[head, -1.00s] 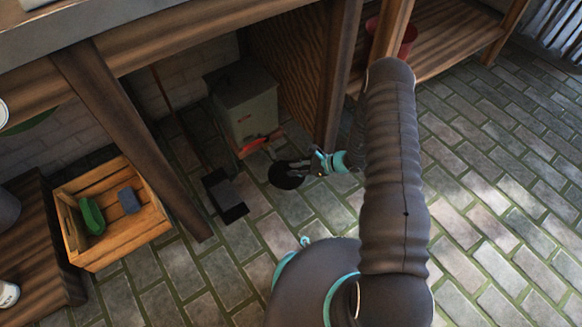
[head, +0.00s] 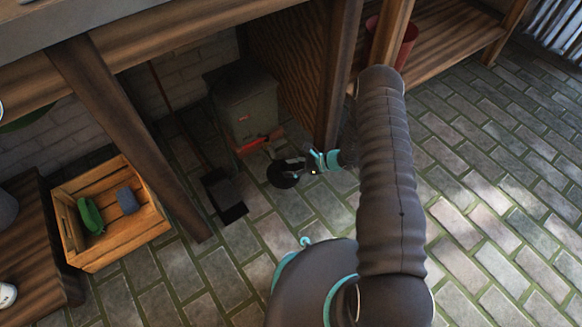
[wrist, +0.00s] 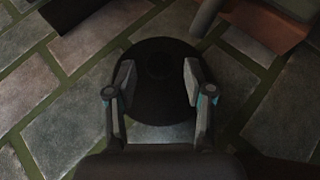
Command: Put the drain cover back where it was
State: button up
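A round, flat black disc (head: 284,180), perhaps the drain cover, lies on the paving near the grey-green box. In the wrist view the black disc (wrist: 158,105) fills the middle, with a faint round mark near its far side. My gripper (head: 291,163) is over the disc, and its fingers hide part of it in the head view. In the wrist view my gripper (wrist: 159,75) has its fingers apart, with only the disc's dark surface showing between them. I cannot tell whether they touch it. A dark rectangular patch (head: 233,212), partly grey, lies left of the disc.
The grey-green box (head: 248,108) with a red part (head: 258,141) stands close behind the disc. A wooden post (head: 343,75) rises near my gripper. A wooden crate (head: 118,250) holds a green and a blue item. Open paving (head: 490,190) lies right.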

jog(key=shift+r+p, duration=0.4)
jog(key=shift+p, duration=0.05)
jog(key=v, duration=1.2)
jog(key=shift+f+p, duration=0.2)
jog(key=shift+p, duration=0.1)
jog(key=s+r+n+g+h, duration=0.1)
jog(key=s+r+n+g, duration=0.3)
jog(key=s, duration=0.5)
jog(key=s+d+r+n+t+h+p, duration=0.1)
jog(key=s+r+n, duration=0.4)
jog(key=r, duration=1.2)
jog(key=s+d+r+n+t+h+p, duration=0.1)
jog(key=s+r+n+t+h+p, duration=0.2)
jog(key=r, duration=1.4)
jog(key=s+d+r+n+t+h+p, duration=0.2)
jog(key=s+r+n+h, duration=0.5)
jog(key=r, duration=1)
jog(key=s+n+t+p, duration=0.1)
jog(key=s, duration=0.2)
